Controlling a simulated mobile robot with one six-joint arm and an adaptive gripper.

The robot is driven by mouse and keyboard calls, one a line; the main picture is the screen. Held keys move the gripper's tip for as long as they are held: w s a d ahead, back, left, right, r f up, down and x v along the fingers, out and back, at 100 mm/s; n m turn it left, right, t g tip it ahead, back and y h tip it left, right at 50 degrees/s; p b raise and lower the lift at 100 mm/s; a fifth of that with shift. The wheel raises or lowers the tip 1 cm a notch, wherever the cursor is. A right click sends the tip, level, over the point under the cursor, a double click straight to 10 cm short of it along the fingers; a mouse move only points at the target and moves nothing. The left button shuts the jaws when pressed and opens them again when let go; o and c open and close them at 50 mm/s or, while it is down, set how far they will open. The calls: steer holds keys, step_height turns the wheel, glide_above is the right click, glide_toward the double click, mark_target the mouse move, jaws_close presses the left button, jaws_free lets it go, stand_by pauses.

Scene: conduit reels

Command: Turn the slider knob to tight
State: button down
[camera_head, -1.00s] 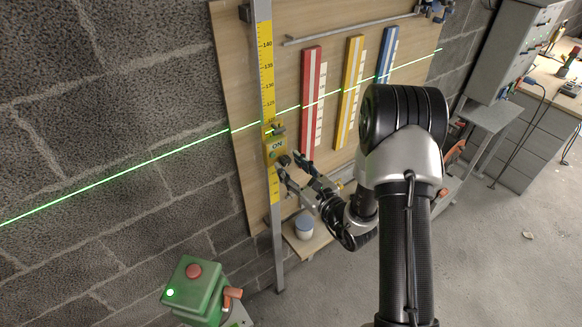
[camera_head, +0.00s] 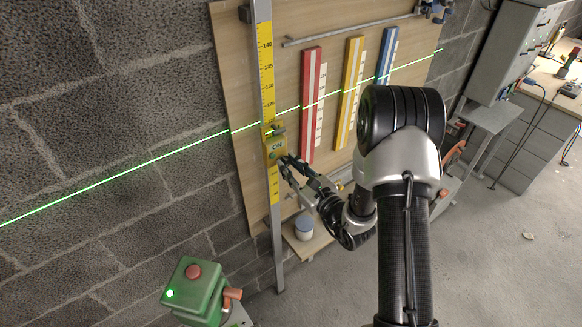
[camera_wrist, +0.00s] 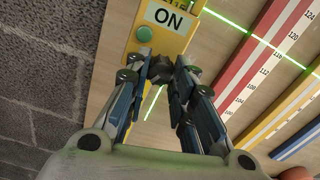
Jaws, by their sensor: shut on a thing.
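The yellow slider (camera_head: 275,149) sits on an upright grey rail with a yellow scale (camera_head: 266,62). In the wrist view the slider (camera_wrist: 153,41) shows an ON label and a green button. My gripper (camera_head: 284,161) is at the slider's lower right side. In the wrist view my gripper (camera_wrist: 160,67) has its fingertips closed on a dark knob (camera_wrist: 160,71) just below and right of the green button. The fingertips hide much of the knob, and no tight or loose marking can be read.
A green laser line crosses the wall and board near the slider's top. Red (camera_head: 312,104), yellow (camera_head: 350,92) and blue (camera_head: 388,54) scale strips hang to the right. A green box with a red button (camera_head: 194,271) stands lower left. A small shelf with a jar (camera_head: 304,227) is below.

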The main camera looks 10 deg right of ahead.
stand_by(0.3)
steer(key=m, duration=0.4)
steer(key=shift+p, duration=0.4)
steer(key=m+p, duration=0.1)
steer(key=m, duration=0.2)
steer(key=shift+r+m, duration=0.1)
steer(key=shift+m, duration=0.2)
steer(key=m+p, duration=0.1)
steer(key=m, duration=0.2)
steer(key=m+p, duration=0.1)
steer(key=m, duration=0.3)
steer(key=m+p, duration=0.2)
steer(key=m, duration=0.5)
steer(key=shift+r+p, duration=0.1)
steer(key=shift+p, duration=0.3)
steer(key=m+p, duration=0.1)
steer(key=m, duration=0.3)
steer(key=shift+m+p, duration=0.6)
steer(key=shift+m, duration=1.3)
